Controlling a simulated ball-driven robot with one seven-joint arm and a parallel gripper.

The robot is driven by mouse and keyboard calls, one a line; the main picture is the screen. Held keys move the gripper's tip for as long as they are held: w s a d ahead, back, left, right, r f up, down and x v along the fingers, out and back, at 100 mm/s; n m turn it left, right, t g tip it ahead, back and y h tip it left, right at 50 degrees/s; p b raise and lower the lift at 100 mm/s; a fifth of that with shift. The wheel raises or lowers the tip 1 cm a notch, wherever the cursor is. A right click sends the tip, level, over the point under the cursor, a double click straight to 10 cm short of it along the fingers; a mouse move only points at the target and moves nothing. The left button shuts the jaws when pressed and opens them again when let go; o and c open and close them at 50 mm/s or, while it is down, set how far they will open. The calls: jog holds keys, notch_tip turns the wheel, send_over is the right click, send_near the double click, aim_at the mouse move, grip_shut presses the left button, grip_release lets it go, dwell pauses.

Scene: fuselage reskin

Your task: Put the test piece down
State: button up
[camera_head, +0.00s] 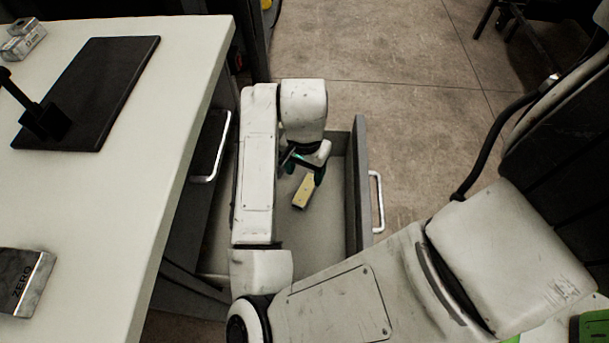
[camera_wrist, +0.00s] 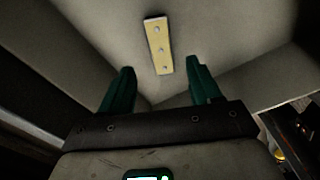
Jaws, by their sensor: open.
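The test piece (camera_head: 304,191) is a small yellowish bar lying on the floor of the open drawer (camera_head: 331,225). My gripper (camera_head: 304,172) is inside the drawer just beyond the piece. In the wrist view my gripper (camera_wrist: 160,82) has its two green fingers spread wide with nothing between them. The piece lies ahead of the fingertips and apart from them. Part of the drawer is hidden by my arm.
A pale worktop (camera_head: 130,190) stands left of the drawer. On it are a dark mat (camera_head: 105,85) with a black stand (camera_head: 45,120), a grey block marked ZERO (camera_head: 22,282) and small metal blocks (camera_head: 22,40). A closed drawer handle (camera_head: 212,150) is under the worktop edge.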

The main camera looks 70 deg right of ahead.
jog(key=shift+r+p, duration=0.35)
jog(key=shift+r, duration=1.25)
